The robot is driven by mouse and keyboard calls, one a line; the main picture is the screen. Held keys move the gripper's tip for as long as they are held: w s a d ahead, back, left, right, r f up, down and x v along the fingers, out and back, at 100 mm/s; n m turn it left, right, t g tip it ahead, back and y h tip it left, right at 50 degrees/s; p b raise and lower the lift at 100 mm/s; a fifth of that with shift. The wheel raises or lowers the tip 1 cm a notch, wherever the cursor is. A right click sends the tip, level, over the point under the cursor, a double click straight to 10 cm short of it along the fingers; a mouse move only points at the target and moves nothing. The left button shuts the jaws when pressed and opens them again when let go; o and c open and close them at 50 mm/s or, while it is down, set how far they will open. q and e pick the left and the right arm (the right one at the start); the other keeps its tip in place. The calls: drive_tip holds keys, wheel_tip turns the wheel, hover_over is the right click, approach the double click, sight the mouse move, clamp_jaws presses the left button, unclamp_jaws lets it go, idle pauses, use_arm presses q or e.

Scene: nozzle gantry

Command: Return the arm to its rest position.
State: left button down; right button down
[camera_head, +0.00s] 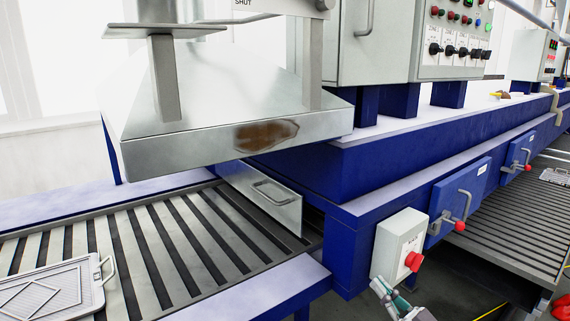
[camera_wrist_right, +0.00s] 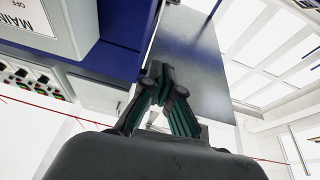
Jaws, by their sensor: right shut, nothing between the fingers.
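My right gripper (camera_head: 382,289) shows at the bottom of the head view, right of centre, just below a grey box with a red button (camera_head: 400,246). Only its fingers and a little of the wrist are in the picture. In the right wrist view the gripper (camera_wrist_right: 163,76) has its fingertips together with nothing between them. My left gripper is in neither view.
A slatted conveyor (camera_head: 160,245) runs at left with a metal tray (camera_head: 50,289) on it. A metal flap with a handle (camera_head: 262,195) hangs at the blue machine frame (camera_head: 380,158). Blue doors with red-knobbed handles (camera_head: 458,205) line the machine's side. A control panel (camera_head: 455,40) stands above.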

drive_tip(key=d+f+m+g+h, duration=0.15)
drive_tip(key=f+h, duration=0.25)
drive_tip(key=f, duration=0.6)
drive_tip(key=d+f+m+h, duration=0.2)
drive_tip(key=f+m+h, duration=0.1)
drive_tip(key=f, duration=0.7)
drive_tip(key=s+d+f+m+g+h, duration=0.1)
drive_tip(key=s+f+g, duration=0.1)
drive_tip(key=s+f, duration=0.35)
drive_tip(key=s+f+g+h, duration=0.1)
drive_tip(key=s+f+h, duration=0.1)
drive_tip(key=f, duration=0.7)
drive_tip(key=s+d+f+m+g+h, duration=0.15)
drive_tip(key=s+f, duration=0.25)
drive_tip(key=f, duration=0.4)
drive_tip(key=s+f+n+g, duration=0.1)
drive_tip(key=s+f+g, duration=0.4)
drive_tip(key=s+f, duration=0.8)
drive_tip(key=s+a+f+g, duration=0.1)
drive_tip(key=s+f+g, duration=0.1)
drive_tip(key=s, duration=0.6)
drive_tip(key=s+a+f+n+g, duration=0.1)
drive_tip(key=s+f+g, duration=0.1)
drive_tip(key=s, duration=0.6)
drive_tip(key=s+a+f+g, duration=0.1)
drive_tip(key=s+f+g, duration=0.1)
drive_tip(key=s, duration=0.7)
drive_tip(key=shift+a+f+n+g, duration=0.3)
drive_tip(key=shift+f, duration=0.45)
